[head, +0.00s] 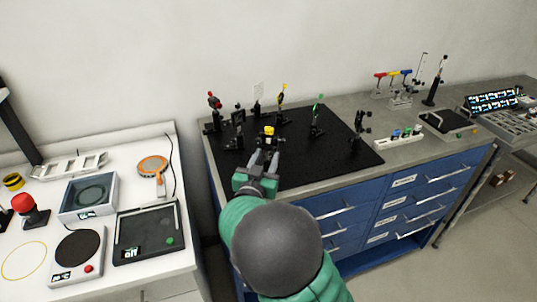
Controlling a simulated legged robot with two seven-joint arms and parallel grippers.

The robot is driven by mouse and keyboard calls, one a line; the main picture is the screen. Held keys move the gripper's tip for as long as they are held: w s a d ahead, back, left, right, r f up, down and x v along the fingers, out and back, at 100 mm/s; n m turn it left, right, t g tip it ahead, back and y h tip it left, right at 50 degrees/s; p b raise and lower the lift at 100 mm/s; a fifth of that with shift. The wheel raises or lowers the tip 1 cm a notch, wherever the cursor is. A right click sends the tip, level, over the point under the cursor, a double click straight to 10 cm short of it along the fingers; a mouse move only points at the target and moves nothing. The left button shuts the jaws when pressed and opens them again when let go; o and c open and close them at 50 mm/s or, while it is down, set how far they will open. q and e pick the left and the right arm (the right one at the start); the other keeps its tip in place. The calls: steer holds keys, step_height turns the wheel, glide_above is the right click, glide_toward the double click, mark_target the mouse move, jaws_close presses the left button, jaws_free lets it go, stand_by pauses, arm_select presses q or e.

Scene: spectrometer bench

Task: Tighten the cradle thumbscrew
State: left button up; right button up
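A small black mount with a yellow knob (269,131) on top stands near the middle of the black breadboard (330,160). The knob may be the cradle thumbscrew; it is too small to tell for sure. My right gripper (266,154) reaches in from the bottom of the head view, just in front of this mount. Its two grey fingers look parted, with a gap between them and nothing visible in it. The fingertips point at the mount, below the yellow knob; whether they touch it cannot be told. My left gripper is not in view.
Several optics posts crowd the board around the mount, including a red-topped one (214,101) and a green-tipped one (318,115). The board's front right is clear. A white bench (110,270) with instruments stands left, across a gap. Hex drivers (393,75) stand at the back right.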

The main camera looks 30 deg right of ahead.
steer(key=shift+d, duration=0.1)
steer(key=shift+c, duration=0.4)
steer(key=shift+s+d, duration=0.1)
steer(key=shift+d, duration=0.1)
steer(key=shift+c, duration=1)
steer(key=shift+d+f, duration=0.25)
steer(key=shift+d, duration=0.55)
jaws_close()
steer(key=shift+a, duration=0.3)
steer(key=shift+d+r+n+p, duration=0.15)
steer(key=shift+n+p, duration=0.15)
steer(key=shift+p, duration=0.5)
steer(key=n+p, duration=0.5)
steer(key=p, duration=0.2)
steer(key=shift+a+n+p, duration=0.2)
steer(key=shift+n+p, duration=0.7)
steer(key=shift+n, duration=0.1)
arm_select(q)
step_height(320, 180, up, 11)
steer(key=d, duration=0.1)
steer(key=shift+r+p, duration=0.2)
steer(key=shift+p, duration=0.25)
arm_select(e)
steer(key=shift+f+n, duration=0.2)
steer(key=shift+n, duration=0.4)
